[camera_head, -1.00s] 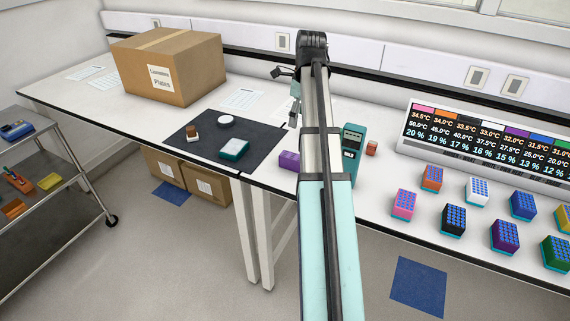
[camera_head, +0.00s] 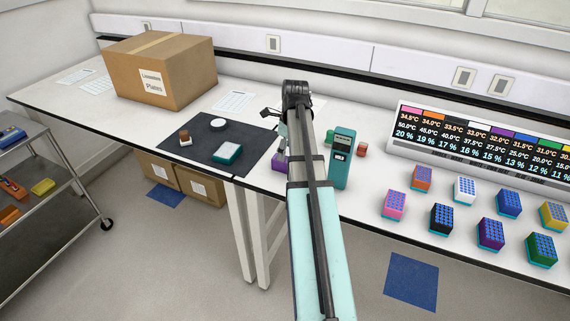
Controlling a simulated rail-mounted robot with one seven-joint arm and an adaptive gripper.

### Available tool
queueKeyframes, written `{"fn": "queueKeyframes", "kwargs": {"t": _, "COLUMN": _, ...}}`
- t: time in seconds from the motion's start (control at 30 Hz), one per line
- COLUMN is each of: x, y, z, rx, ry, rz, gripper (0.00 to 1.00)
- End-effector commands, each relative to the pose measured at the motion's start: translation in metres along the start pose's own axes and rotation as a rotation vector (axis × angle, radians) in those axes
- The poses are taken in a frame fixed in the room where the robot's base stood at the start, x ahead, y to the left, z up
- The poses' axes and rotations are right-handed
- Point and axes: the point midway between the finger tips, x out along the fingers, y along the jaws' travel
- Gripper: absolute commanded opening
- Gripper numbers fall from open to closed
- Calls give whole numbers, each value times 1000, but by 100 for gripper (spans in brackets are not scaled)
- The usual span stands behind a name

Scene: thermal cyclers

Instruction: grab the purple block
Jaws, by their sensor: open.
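A plain purple block (camera_head: 276,167) lies on the white bench, just right of the dark mat, partly hidden by my arm. My gripper (camera_head: 281,155) points down right at the block's top. It is open; the fingers are small and partly hidden, so I cannot tell whether they touch the block or straddle it. Another purple block (camera_head: 490,235), with blue dots on top, stands in the group of coloured blocks at the right.
A teal device (camera_head: 342,158) stands close to the right of my arm, with a small red-brown block (camera_head: 362,150) beside it. The dark mat (camera_head: 205,160) holds small items. A cardboard box (camera_head: 155,75) and a temperature display (camera_head: 480,140) stand farther back.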

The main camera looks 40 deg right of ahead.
Motion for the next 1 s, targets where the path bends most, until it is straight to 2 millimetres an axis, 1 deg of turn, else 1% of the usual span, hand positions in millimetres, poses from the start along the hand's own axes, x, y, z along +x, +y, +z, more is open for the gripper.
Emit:
{"fn": "queueKeyframes", "kwargs": {"t": 0.17, "x": 12, "y": 2, "z": -1, "rx": 0, "ry": 1, "rz": 3, "gripper": 73}}
{"fn": "queueKeyframes", "kwargs": {"t": 0.4, "x": 39, "y": 3, "z": -2, "rx": -1, "ry": 1, "rz": 2, "gripper": 73}}
{"fn": "queueKeyframes", "kwargs": {"t": 0.5, "x": 47, "y": 3, "z": -2, "rx": -1, "ry": 1, "rz": 1, "gripper": 73}}
{"fn": "queueKeyframes", "kwargs": {"t": 0.63, "x": 50, "y": 3, "z": -2, "rx": -1, "ry": 0, "rz": 1, "gripper": 73}}
{"fn": "queueKeyframes", "kwargs": {"t": 1.0, "x": 51, "y": 2, "z": -2, "rx": 0, "ry": 0, "rz": 0, "gripper": 73}}
